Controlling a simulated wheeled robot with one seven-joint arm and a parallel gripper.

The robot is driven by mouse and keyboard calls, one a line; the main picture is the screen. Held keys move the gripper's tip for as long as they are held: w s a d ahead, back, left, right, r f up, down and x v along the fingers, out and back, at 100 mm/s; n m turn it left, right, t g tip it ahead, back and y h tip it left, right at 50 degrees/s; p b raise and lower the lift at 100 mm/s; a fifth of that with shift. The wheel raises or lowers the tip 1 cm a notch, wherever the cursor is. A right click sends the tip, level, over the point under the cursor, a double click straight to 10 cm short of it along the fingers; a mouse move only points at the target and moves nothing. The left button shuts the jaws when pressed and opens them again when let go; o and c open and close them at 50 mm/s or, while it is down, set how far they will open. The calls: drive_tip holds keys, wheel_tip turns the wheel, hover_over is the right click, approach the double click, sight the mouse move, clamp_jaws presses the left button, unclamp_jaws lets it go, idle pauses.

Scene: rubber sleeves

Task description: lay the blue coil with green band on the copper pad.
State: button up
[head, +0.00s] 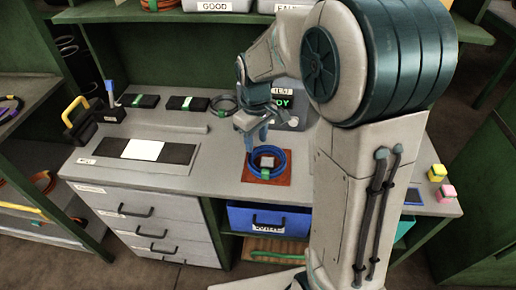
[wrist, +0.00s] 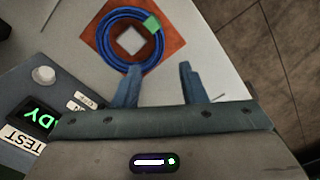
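The blue coil (head: 251,168) with its green band (head: 265,173) lies flat on the copper pad (head: 285,181) on the bench. In the wrist view the coil (wrist: 104,46) rests on the pad (wrist: 174,42), around a pale square (wrist: 131,40) at its middle; the green band (wrist: 152,24) is on its upper right. My gripper (head: 258,132) is just above and behind the coil in the head view. In the wrist view its two fingers (wrist: 156,82) are spread wide with nothing between them, apart from the coil.
A tester with a green display (head: 284,102) stands behind the pad. A black strip with a white square (head: 143,150) is at left. Yellow and pink cubes (head: 437,172) sit at right. A blue bin (head: 268,219) is below.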

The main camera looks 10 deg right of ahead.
drive_tip(key=s+d+r+m+t, duration=0.1)
drive_tip(key=s+d+r+m, duration=0.1)
drive_tip(key=s, duration=0.6)
drive_tip(key=s+d+r+m+t, duration=0.2)
drive_tip(key=s+m, duration=0.3)
drive_tip(key=s, duration=0.4)
drive_tip(key=shift+d+v, duration=0.2)
drive_tip(key=shift+v, duration=0.7)
